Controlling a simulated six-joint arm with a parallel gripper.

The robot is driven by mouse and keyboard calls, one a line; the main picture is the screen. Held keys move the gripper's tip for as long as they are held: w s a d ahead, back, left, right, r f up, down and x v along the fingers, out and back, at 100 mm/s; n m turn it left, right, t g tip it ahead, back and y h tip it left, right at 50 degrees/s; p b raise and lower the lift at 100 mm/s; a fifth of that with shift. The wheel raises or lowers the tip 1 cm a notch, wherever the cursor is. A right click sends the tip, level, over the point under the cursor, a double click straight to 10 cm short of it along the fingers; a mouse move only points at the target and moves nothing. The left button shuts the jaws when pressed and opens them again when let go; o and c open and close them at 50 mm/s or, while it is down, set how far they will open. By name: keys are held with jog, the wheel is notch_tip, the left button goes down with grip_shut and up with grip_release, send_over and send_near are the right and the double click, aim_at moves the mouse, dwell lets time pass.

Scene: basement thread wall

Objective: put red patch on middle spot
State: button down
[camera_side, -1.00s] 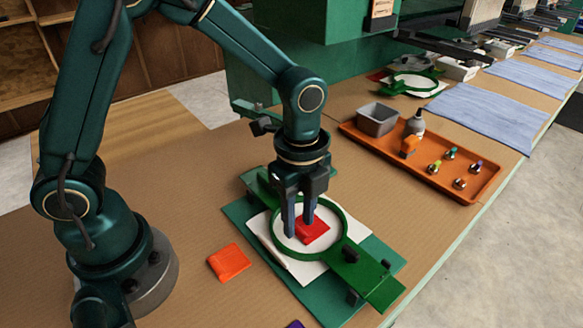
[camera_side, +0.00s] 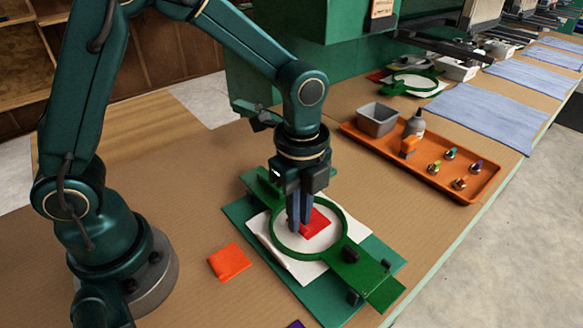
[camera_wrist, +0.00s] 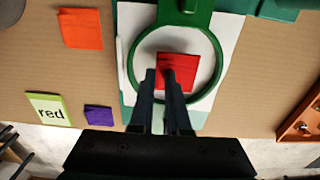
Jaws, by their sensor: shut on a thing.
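The red patch (camera_side: 319,222) lies flat, or very nearly so, on the white cloth inside the green hoop (camera_side: 346,218), around its middle. It also shows in the wrist view (camera_wrist: 180,68). My gripper (camera_side: 299,228) points down into the hoop, its two dark fingers close together and shut on the near edge of the patch. In the wrist view my gripper (camera_wrist: 165,76) covers part of the patch's lower edge. I cannot tell whether the patch is lifted off the cloth. Any spot mark under it is hidden.
An orange patch (camera_side: 230,262) lies left of the hoop board. The wrist view shows a purple patch (camera_wrist: 99,115) and a card reading "red" (camera_wrist: 47,109). An orange tray (camera_side: 470,192) with a grey bin, a bottle and small items stands right. Bare tabletop lies between.

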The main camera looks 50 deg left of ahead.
jog(key=shift+r, duration=1.8)
jog(key=shift+n, duration=0.9)
jog(key=s, duration=0.2)
jog(key=s+d, duration=0.2)
jog(key=s, duration=0.1)
jog(key=shift+s+f, duration=0.3)
jog(key=shift+f, duration=0.05)
jog(key=m, duration=0.1)
send_over(246, 310)
jog(key=shift+f+m, duration=0.2)
jog(key=shift+m, duration=0.2)
jog(key=shift+f, duration=1.3)
jog(key=shift+f, duration=1.75)
